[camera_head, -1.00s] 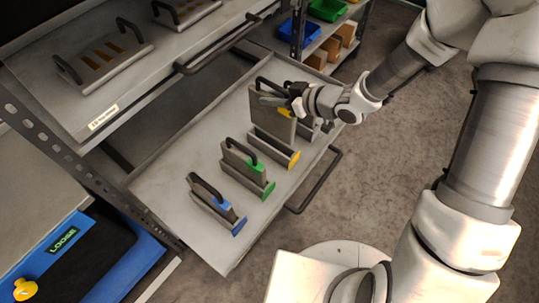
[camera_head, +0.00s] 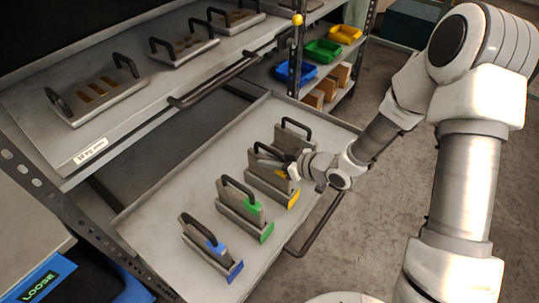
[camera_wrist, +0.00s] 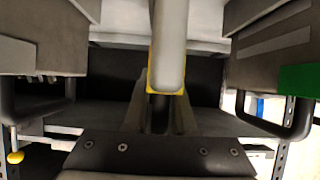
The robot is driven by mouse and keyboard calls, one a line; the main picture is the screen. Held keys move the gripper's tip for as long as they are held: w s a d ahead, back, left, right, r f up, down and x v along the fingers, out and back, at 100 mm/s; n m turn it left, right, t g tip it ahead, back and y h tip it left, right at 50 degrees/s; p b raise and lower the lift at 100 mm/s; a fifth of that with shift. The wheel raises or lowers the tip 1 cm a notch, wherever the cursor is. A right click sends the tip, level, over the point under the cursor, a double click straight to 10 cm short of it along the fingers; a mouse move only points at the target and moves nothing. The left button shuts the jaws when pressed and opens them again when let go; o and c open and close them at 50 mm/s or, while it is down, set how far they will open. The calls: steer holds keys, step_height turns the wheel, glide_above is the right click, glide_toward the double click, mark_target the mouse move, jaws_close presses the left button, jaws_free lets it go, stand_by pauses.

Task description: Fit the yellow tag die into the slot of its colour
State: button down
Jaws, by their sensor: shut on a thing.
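The yellow tag die (camera_head: 259,163) is a grey plate with a dark handle and a yellow tag. It stands upright in the yellow-ended slot (camera_head: 293,199) on the lower tray, at about the height of its neighbours. Whether it is fully down I cannot tell. My gripper (camera_head: 285,165) is shut on it near the top, coming from the right, and hides part of the handle and tag. In the wrist view the yellow-edged tag (camera_wrist: 166,80) shows in the centre, between my gripper's fingers (camera_wrist: 160,112).
The green die (camera_head: 238,203) and blue die (camera_head: 202,238) stand in their slots in front. Another die (camera_head: 294,136) stands behind, its tag hidden. An upper shelf (camera_head: 75,140) holds handled blocks. A tray handle (camera_head: 318,226) sticks out at the right.

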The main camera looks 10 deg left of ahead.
steer(key=shift+f, duration=0.15)
steer(key=c, duration=0.7)
jaws_free()
steer(key=shift+d+r, duration=0.25)
steer(key=shift+r, duration=0.05)
steer(key=p+v, duration=0.4)
steer(key=v, duration=0.7)
steer(key=shift+s+d, duration=0.15)
steer(key=shift+s, duration=0.1)
